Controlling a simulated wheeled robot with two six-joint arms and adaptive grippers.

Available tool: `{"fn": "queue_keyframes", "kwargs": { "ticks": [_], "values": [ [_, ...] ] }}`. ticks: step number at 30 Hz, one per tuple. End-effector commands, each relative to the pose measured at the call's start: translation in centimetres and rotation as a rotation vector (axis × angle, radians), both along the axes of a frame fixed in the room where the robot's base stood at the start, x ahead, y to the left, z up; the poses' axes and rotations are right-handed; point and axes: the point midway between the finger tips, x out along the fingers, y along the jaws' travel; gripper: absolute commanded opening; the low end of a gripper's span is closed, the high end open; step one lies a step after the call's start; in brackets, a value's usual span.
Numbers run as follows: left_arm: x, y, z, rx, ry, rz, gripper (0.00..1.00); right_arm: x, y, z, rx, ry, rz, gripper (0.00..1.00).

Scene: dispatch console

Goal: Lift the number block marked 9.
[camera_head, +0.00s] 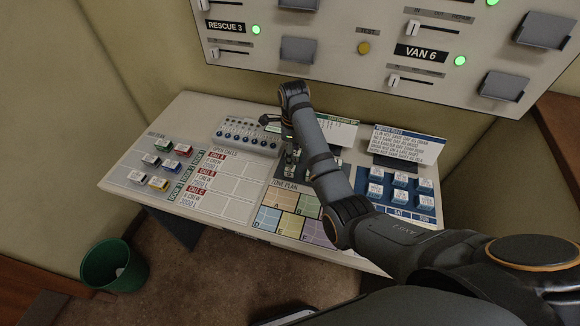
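The digits on the small blocks are too small to read, so I cannot tell which block is marked 9. Blue blocks (400,180) with white tops stand in two rows on a blue panel at the console's right. A few small pieces, partly hidden by my arm, sit on a dark panel (282,172) at the console's middle. My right gripper (290,154) points down over this dark panel. Its fingers are small and dark, and I cannot tell whether they are open or hold anything. My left gripper is not in view.
Coloured blocks (158,183) stand at the console's left. A printed grid (230,185) and a coloured tone plan (290,225) lie flat on the console. A card (408,142) stands at the back right. A wall panel (380,45) with sliders rises behind. A green bin (115,265) is on the floor.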

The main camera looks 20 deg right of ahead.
Motion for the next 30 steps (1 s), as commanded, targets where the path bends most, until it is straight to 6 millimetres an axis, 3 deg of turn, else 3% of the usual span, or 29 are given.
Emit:
{"fn": "queue_keyframes", "kwargs": {
  "ticks": [3,5,8,12,15,21,28,30],
  "values": [
    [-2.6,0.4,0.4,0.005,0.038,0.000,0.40,-0.1,0.0,-2.0,-0.001,0.004,0.000,0.60],
    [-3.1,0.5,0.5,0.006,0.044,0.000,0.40,0.0,0.0,-2.7,-0.001,0.003,0.000,0.60],
    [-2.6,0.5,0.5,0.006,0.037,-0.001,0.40,0.0,0.0,-3.4,-0.001,-0.001,0.000,0.60],
    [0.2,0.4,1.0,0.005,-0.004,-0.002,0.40,0.0,0.2,-3.8,0.000,0.002,0.001,0.60],
    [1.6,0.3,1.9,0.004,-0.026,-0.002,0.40,0.2,0.6,-5.3,0.000,0.005,0.002,0.60],
    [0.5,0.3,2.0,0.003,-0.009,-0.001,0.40,0.3,0.8,-8.3,0.000,0.001,0.001,0.60],
    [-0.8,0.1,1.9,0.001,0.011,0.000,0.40,0.4,0.8,-8.6,-0.001,-0.001,0.001,0.60],
    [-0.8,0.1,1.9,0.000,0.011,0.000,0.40,0.4,0.8,-8.6,-0.001,-0.001,0.001,0.54]
  ]
}}
